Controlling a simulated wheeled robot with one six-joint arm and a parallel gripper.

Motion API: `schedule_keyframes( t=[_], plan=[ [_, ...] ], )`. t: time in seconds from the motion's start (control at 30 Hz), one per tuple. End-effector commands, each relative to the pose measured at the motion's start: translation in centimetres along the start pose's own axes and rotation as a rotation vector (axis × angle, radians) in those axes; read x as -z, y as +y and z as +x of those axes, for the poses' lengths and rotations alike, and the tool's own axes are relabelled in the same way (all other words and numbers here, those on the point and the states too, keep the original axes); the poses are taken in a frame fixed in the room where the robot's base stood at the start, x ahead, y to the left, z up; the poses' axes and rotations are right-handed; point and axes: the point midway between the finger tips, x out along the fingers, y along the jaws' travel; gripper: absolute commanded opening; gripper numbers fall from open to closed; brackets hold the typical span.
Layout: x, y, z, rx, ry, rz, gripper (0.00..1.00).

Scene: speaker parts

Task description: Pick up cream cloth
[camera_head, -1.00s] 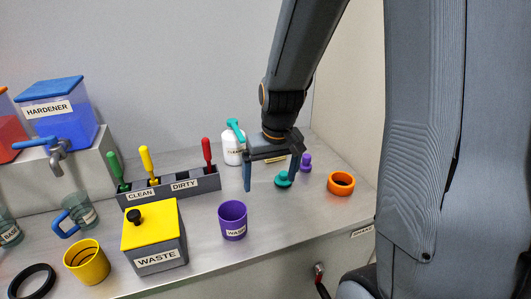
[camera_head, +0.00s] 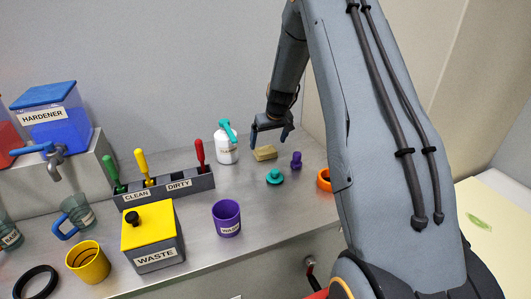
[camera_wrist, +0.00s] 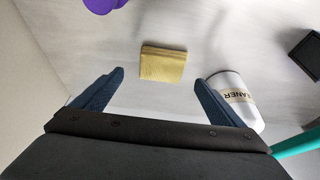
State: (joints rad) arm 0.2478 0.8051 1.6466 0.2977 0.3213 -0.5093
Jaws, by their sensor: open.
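The cream cloth (camera_head: 264,153) is a small folded yellowish-cream pad lying flat on the metal bench, left of the small purple part. In the wrist view the cloth (camera_wrist: 163,64) lies ahead of the fingers, between their lines and apart from both. My gripper (camera_head: 271,139) is open and empty, above and just behind the cloth. Its two dark blue fingers also show in the wrist view (camera_wrist: 158,88).
The white cleaner bottle (camera_head: 227,148) with a teal nozzle stands left of the cloth, close to one finger in the wrist view. A teal part (camera_head: 275,177), a purple part (camera_head: 296,160) and an orange ring (camera_head: 324,180) stand nearby. The CLEAN/DIRTY rack (camera_head: 165,187) is further left.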

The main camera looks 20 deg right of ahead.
Motion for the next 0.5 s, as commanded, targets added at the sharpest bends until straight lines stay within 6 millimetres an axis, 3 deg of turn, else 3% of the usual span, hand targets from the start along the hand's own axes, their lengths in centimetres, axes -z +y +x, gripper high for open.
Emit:
schedule_keyframes(
  t=[0.5],
  plan=[
    [-0.3,-0.4,4.8,0.000,0.000,0.000,0.92]
  ],
)
